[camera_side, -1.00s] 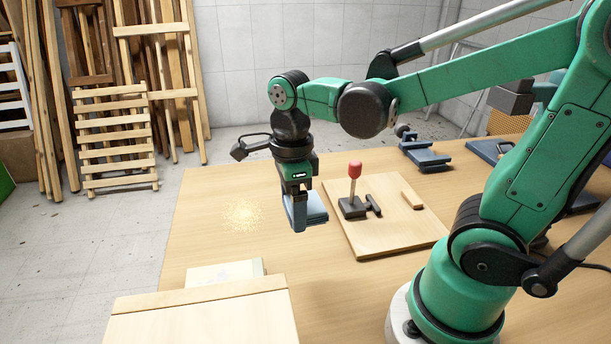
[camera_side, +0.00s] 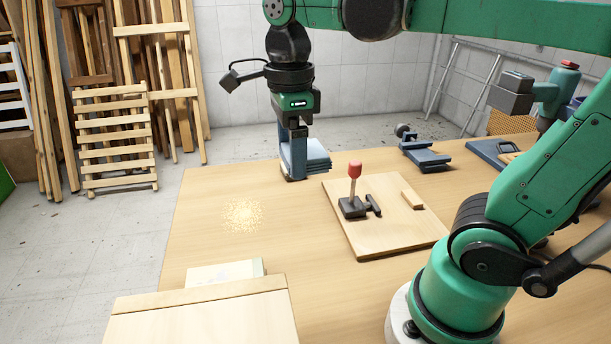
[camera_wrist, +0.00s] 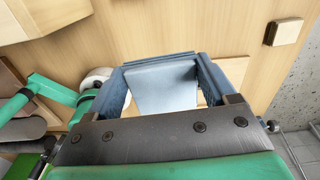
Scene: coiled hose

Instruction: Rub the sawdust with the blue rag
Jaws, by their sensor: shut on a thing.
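The sawdust (camera_side: 243,214) is a pale yellow speckled patch on the left part of the wooden table. The blue rag (camera_side: 316,155) is a folded light blue cloth held in my gripper (camera_side: 293,172). My gripper is shut on the rag, to the right of and beyond the sawdust in the side view, and seems to be above the table. In the wrist view the rag (camera_wrist: 165,88) sits between the dark blue fingers. The sawdust does not clearly show in the wrist view.
A board (camera_side: 388,222) with a red-knobbed lever (camera_side: 355,172) lies right of the sawdust. A wooden box (camera_side: 200,318) stands at the near left. A blue clamp-like tool (camera_side: 427,153) lies at the back. The tabletop around the sawdust is clear.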

